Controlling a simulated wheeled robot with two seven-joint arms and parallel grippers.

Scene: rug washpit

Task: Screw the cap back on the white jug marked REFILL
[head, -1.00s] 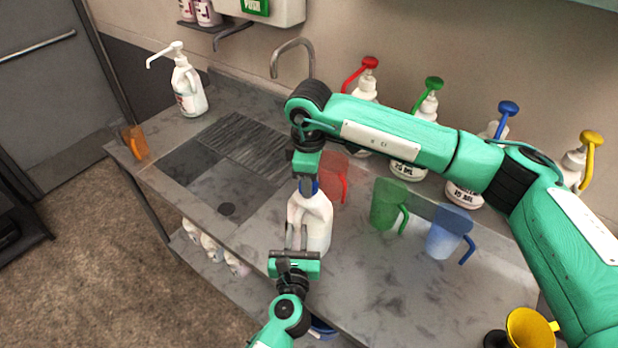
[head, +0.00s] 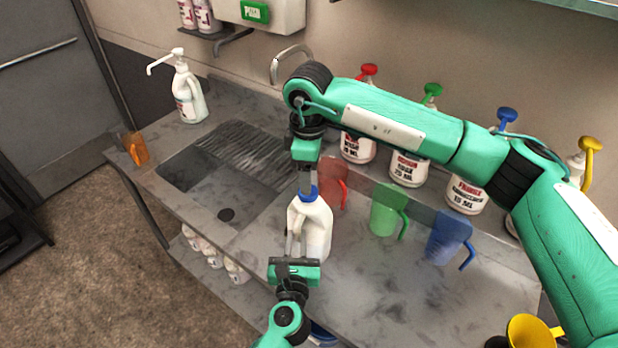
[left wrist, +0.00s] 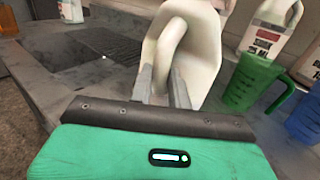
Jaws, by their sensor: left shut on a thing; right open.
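The white jug (head: 317,228) stands upright on the grey counter beside the sink; no REFILL marking is readable from here. A blue cap (head: 309,193) sits on top of its neck; I cannot tell how tight it is. My left gripper (head: 294,243) is shut on the jug's handle from the front; the left wrist view shows its fingers (left wrist: 162,88) on either side of the white handle (left wrist: 167,45). My right gripper (head: 305,181) is open, pointing down just above the cap, its fingertips close to it.
Translucent red (head: 333,180), green (head: 384,212) and blue (head: 446,238) measuring jugs stand to the right. Labelled pump bottles line the wall behind. The sink (head: 225,195) lies left, with a white pump bottle (head: 188,97) and an orange cup (head: 136,148) beyond.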

